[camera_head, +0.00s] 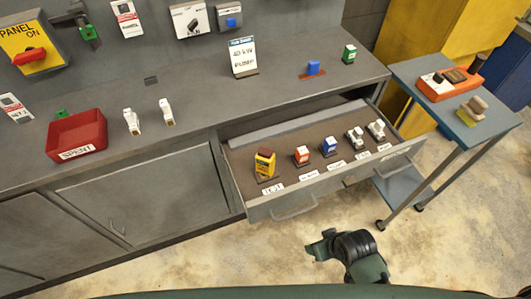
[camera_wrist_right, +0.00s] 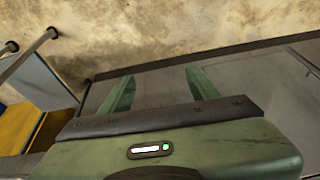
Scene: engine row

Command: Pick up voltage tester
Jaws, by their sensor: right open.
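A small yellow block-shaped device with a brown top (camera_head: 265,162), which looks like the voltage tester, stands at the left end of the open drawer (camera_head: 283,208). The white label in front of it is too small to read surely. My right gripper shows in the wrist view (camera_wrist_right: 160,78) with its two green fingers apart and nothing between them. In the head view my right arm's end (camera_head: 345,250) is over the floor, in front of and below the drawer, apart from the device. My left gripper is not in view.
The drawer also holds an orange-white block (camera_head: 301,155), a blue-white block (camera_head: 328,146) and two white pieces. A red bin (camera_head: 77,136) sits on the grey counter (camera_head: 190,110). A blue side table (camera_head: 450,125) bearing an orange device (camera_head: 449,84) stands at right. Floor before the drawer is clear.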

